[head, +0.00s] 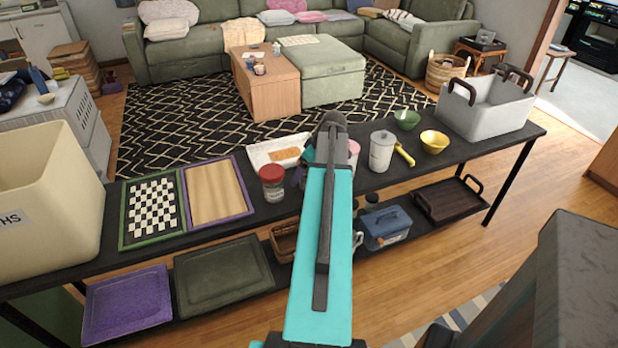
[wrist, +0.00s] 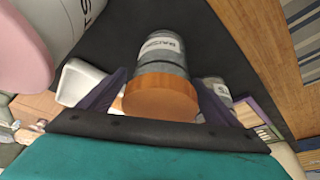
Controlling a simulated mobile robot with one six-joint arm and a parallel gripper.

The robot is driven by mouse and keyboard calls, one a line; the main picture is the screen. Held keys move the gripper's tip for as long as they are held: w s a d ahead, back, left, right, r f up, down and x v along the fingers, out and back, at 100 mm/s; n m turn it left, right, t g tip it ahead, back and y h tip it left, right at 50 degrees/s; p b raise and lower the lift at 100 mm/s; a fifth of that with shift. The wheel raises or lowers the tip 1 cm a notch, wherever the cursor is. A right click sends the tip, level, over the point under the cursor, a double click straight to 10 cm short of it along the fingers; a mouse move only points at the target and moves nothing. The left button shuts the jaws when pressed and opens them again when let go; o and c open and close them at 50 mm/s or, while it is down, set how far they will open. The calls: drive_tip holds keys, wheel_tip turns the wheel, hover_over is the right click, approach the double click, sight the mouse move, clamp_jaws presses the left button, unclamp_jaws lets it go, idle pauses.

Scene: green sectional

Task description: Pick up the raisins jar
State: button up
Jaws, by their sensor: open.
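The raisins jar (wrist: 163,55) shows in the wrist view as a glass jar with a white label and a round orange-brown lid (wrist: 160,98). It is in the middle of the picture with its lid towards the camera. My gripper (wrist: 158,97) is open, with one dark purple finger on each side of the jar. I cannot tell whether either finger touches it. In the head view my teal arm hides the jar and most of the gripper.
A red-lidded jar (head: 272,184) stands left of my arm on the dark table, near a white tray (head: 262,152). A pink item (head: 353,150) and a white canister (head: 382,152) stand close on the right. Bowls and a grey bin (head: 487,108) are farther right.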

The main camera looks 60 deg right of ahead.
drive_tip(key=c, duration=1.2)
drive_tip(key=shift+r, duration=0.2)
drive_tip(key=shift+r+b, duration=0.45)
drive_tip(key=shift+r, duration=1.05)
drive_tip(key=s, duration=0.5)
drive_tip(key=s+a+r+b, duration=0.1)
drive_tip(key=s, duration=0.4)
drive_tip(key=s+a+b, duration=0.1)
drive_tip(key=s, duration=0.4)
drive_tip(key=shift+s+a+r, duration=0.2)
drive_tip(key=shift+s+r, duration=0.1)
drive_tip(key=shift+s, duration=0.1)
